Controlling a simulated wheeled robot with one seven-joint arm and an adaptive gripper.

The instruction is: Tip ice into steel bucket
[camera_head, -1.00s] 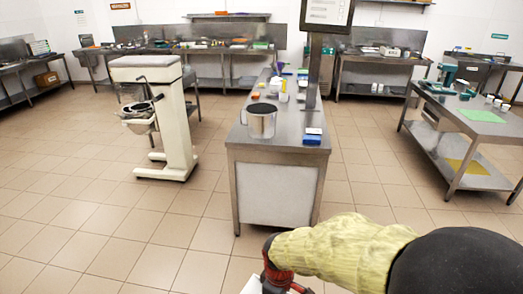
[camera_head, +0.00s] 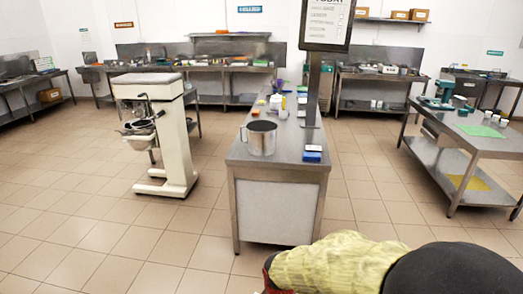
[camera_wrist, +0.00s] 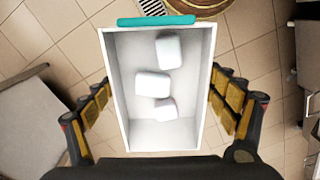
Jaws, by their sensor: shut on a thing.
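A white rectangular bin (camera_wrist: 203,120) with a teal strip on its far rim fills the middle of the wrist view. Three white ice blocks (camera_wrist: 152,84) lie inside it. My gripper (camera_wrist: 160,84) has one yellow-padded finger on each side of the bin and is shut on it. The steel bucket (camera_head: 262,140) stands upright on the near end of the central steel counter (camera_head: 243,161), ahead of me and well away from my arm.
A blue box (camera_head: 313,148) and a screen post (camera_head: 312,95) stand to the right of the bucket. A steel table (camera_head: 480,150) is at right. Tiled floor lies free between them.

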